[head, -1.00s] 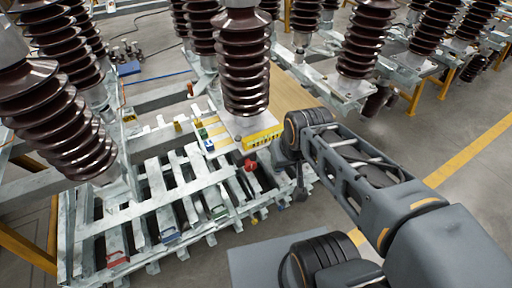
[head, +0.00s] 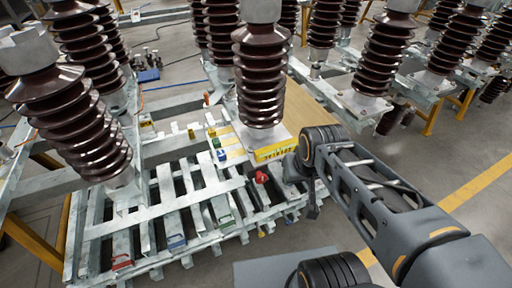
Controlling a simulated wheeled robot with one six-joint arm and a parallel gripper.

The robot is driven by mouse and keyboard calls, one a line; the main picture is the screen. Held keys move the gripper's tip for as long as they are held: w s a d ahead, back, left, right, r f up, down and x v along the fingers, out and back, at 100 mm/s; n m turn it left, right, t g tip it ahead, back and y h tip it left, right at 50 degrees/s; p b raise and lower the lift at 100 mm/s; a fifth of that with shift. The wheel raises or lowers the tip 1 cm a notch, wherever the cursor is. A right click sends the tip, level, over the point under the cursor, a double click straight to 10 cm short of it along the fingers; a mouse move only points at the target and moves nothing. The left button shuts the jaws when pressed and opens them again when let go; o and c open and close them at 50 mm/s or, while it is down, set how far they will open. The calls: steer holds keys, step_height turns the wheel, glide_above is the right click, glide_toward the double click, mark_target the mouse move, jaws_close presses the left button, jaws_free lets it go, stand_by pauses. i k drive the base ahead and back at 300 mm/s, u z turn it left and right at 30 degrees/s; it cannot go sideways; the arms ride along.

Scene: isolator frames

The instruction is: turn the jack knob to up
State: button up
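No jack knob can be made out for certain. A small red part (head: 262,177) sits on the grey metal frame (head: 150,212), just left of my arm's end. I cannot tell whether it belongs to a jack. My gripper (head: 313,211) hangs below the wrist at the frame's right edge, small and dark. Its fingers are too small to tell open from shut, and I see nothing held in it. The red part lies to the left of the gripper, apart from it in the picture.
A brown ribbed insulator (head: 260,75) stands behind the red part, with a yellow labelled strip (head: 274,151) at its base. Red, blue and green clips (head: 176,241) line the frame's front. More insulators stand left and behind. Bare floor (head: 470,180) lies right.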

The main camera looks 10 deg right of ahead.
mark_target(261, 178)
steer(key=z, duration=1.5)
steer(key=k, duration=0.45)
steer(key=u, duration=1.4)
